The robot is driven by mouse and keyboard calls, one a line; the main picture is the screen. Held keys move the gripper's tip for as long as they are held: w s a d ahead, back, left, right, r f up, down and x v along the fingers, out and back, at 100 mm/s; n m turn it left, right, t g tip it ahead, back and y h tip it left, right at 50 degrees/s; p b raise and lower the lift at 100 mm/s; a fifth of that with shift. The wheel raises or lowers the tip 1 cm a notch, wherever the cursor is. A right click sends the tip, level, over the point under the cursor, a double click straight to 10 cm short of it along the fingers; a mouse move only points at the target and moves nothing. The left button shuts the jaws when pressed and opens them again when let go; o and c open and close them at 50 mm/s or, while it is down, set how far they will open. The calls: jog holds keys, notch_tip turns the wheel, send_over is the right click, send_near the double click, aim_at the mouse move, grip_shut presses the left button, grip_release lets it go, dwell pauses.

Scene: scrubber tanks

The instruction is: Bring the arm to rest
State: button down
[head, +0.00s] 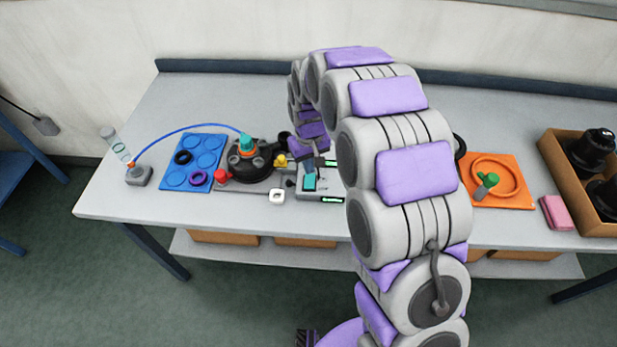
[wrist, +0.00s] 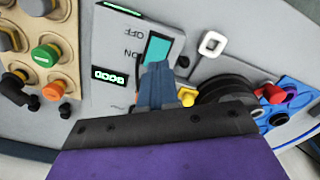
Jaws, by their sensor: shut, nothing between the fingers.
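My arm arches over the table in the head view, with its end hanging down above the grey control box (head: 334,190). My gripper (wrist: 157,68) is shut and empty in the wrist view, its blue-grey fingers pressed together. The fingertips appear over or beside the teal switch (wrist: 163,44) on the box, near the ON and OFF lettering. I cannot tell whether they touch it. The teal switch also shows in the head view (head: 309,182). A small digit display (wrist: 109,77) sits beside the fingers.
A black round tank lid (head: 250,165) with coloured knobs and a blue mat (head: 206,140) lie left of the box. An orange mat (head: 508,203), a pink sponge (head: 556,212) and a wooden crate (head: 552,158) are at right. A white square ring (head: 277,196) lies near the front edge.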

jog(key=shift+r, duration=0.25)
dwell(0.3)
jog(key=s+d+r+m, duration=0.2)
jog(key=s+d+r, duration=0.85)
jog(key=s, duration=0.45)
jog(key=s+d+r+m+g, duration=0.1)
jog(key=s+d, duration=0.2)
jog(key=s, duration=0.8)
jog(key=s+d+r+m, duration=0.2)
jog(key=s+d, duration=0.1)
jog(key=s, duration=0.7)
jog(key=shift+s+r+m+g, duration=0.2)
jog(key=shift+s+m+g, duration=0.1)
jog(key=shift+s+g, duration=0.1)
